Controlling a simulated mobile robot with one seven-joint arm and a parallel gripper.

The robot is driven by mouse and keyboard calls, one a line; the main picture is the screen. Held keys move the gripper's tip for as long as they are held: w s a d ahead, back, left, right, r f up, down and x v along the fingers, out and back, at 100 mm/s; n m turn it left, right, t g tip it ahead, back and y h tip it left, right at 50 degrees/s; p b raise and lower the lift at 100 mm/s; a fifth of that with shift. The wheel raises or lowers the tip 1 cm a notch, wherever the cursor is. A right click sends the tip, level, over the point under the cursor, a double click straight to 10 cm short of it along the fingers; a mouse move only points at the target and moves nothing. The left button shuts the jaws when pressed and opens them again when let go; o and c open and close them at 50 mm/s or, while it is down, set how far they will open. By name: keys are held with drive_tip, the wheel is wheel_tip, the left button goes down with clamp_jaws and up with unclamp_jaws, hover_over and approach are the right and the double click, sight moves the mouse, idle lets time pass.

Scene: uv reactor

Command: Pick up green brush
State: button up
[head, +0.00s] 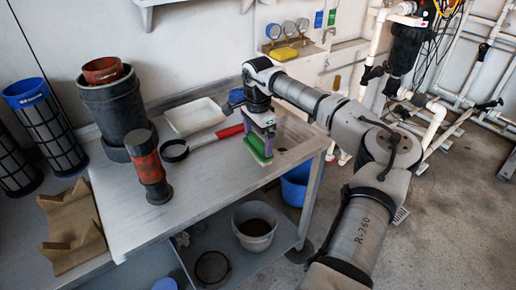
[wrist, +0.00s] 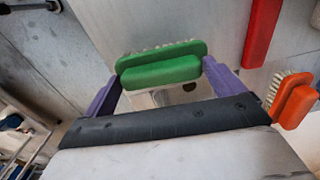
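The green brush (wrist: 160,64), with pale bristles along its far side, sits between the two purple fingers of my gripper (wrist: 162,78). Both fingers touch its ends in the wrist view, so my gripper is shut on it. In the head view, the green brush (head: 257,149) hangs below my gripper (head: 262,135) at the right end of the metal bench (head: 205,185), beside the sink basin. I cannot tell how far it is above the bench surface.
An orange brush (wrist: 294,104) is close to the right finger. A red handle (head: 229,131) with a black ring lies left of my gripper, near a white tray (head: 195,116). A red-and-black cylinder (head: 147,168) stands farther left. A blue bucket (head: 295,185) is below the bench's right end.

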drive_tip(key=c, duration=0.6)
drive_tip(key=shift+r, duration=0.15)
